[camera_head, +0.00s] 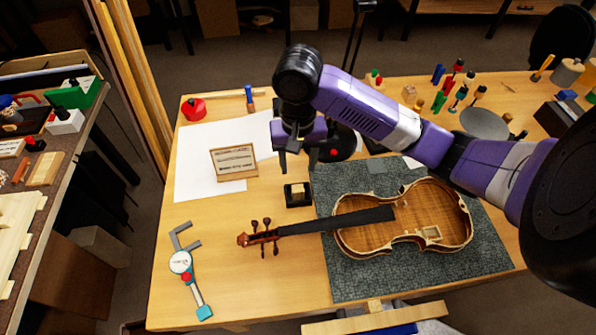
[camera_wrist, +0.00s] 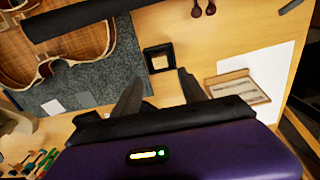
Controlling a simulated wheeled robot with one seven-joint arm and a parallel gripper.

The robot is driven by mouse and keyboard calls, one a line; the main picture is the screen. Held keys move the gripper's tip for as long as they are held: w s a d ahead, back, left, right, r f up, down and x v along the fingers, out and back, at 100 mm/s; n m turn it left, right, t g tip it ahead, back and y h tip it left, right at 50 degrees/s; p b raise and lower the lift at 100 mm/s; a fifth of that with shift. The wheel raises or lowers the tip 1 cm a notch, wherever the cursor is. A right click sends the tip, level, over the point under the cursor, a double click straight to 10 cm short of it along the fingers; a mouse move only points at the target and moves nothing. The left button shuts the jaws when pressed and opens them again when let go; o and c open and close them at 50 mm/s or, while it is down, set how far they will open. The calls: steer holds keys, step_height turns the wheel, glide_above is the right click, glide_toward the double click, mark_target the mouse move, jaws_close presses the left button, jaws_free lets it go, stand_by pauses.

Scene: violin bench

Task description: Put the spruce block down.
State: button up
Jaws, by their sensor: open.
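A small pale wooden block, which looks like the spruce block (camera_head: 298,190), sits inside a small black square tray (camera_head: 290,204) on the bench, left of the green mat. In the wrist view the block (camera_wrist: 159,61) shows inside the tray's dark rim (camera_wrist: 147,56). My gripper (camera_head: 297,160) is above and just behind the tray, pointing down. In the wrist view its two fingers (camera_wrist: 158,82) are spread apart, with nothing between them and the tray just beyond their tips. The block appears apart from both fingers.
An open violin body (camera_head: 365,240) with neck lies on the green mat (camera_head: 345,285). A framed wooden panel (camera_head: 234,162) lies on white paper at left. A dial caliper (camera_head: 181,262) lies front left. Bottles and tools crowd the back right. Bare bench lies left of the violin scroll.

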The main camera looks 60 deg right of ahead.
steer(key=w+a+r+t+y, duration=0.2)
steer(key=w+a+r+t, duration=0.25)
steer(key=a, duration=0.55)
steer(key=w+a+r+n+t+y, duration=0.1)
steer(key=w+a+r+t+y, duration=0.25)
steer(key=w+a, duration=0.45)
steer(key=w+a+r+t+y, duration=0.1)
steer(key=w+a+r+t, duration=0.35)
steer(key=a, duration=0.75)
steer(key=s+d+f+t+h, duration=0.1)
steer(key=s+d+f+h, duration=0.2)
steer(key=s, duration=0.6)
steer(key=s+f+t+h, duration=0.1)
steer(key=s+f+h, duration=0.2)
steer(key=s+f, duration=0.5)
steer(key=s+d+r+n, duration=0.2)
steer(key=s+d+n, duration=0.2)
steer(key=s, duration=0.5)
steer(key=s+d+r+n, duration=0.3)
steer(key=s+d+n, duration=0.1)
steer(key=s, duration=0.5)
steer(key=shift+s+n, duration=0.25)
steer(key=shift+n, duration=0.45)
steer(key=shift+d+h, duration=0.1)
steer(key=shift+h, duration=0.15)
